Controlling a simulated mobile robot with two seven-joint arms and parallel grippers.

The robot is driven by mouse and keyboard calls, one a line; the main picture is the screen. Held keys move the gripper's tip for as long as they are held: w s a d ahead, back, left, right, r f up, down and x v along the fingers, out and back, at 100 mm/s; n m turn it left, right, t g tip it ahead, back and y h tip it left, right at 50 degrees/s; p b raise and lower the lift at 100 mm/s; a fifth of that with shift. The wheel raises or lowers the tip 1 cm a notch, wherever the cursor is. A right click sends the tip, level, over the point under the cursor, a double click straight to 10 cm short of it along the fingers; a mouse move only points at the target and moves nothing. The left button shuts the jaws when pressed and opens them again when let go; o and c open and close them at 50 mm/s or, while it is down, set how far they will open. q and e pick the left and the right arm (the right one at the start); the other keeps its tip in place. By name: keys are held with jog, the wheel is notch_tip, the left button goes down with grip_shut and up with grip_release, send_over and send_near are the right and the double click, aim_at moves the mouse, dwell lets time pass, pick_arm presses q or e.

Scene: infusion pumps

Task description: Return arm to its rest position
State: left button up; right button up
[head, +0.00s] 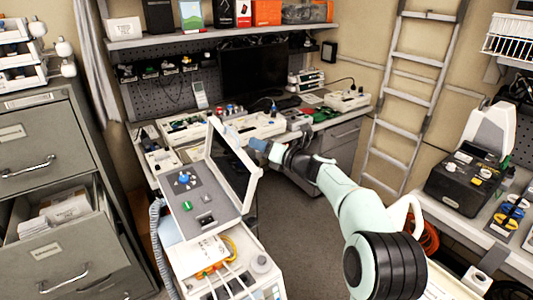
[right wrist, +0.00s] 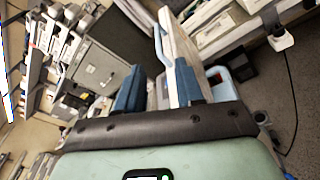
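My right arm (head: 350,205) comes in from the lower right of the head view and reaches toward the middle. Its gripper (head: 260,147) is just beyond the upper right edge of the raised screen (head: 232,165) of a grey and white device. In the right wrist view the two blue fingers (right wrist: 158,90) stand apart, with no held object visible between them. The pale panel (right wrist: 182,42) appears close to the right finger; I cannot tell whether they touch. My left arm and gripper are not in view.
The device's control panel (head: 208,207) stands on a white cart close by. A workbench (head: 352,118) with equipment runs behind. A filing cabinet (head: 45,160) with an open drawer stands left; a ladder (head: 412,85) leans at the right. Dark floor (head: 300,225) is free beneath my arm.

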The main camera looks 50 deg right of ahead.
jog(key=shift+s+a+r, duration=0.1)
jog(key=shift+s+r, duration=0.05)
jog(key=shift+s, duration=0.9)
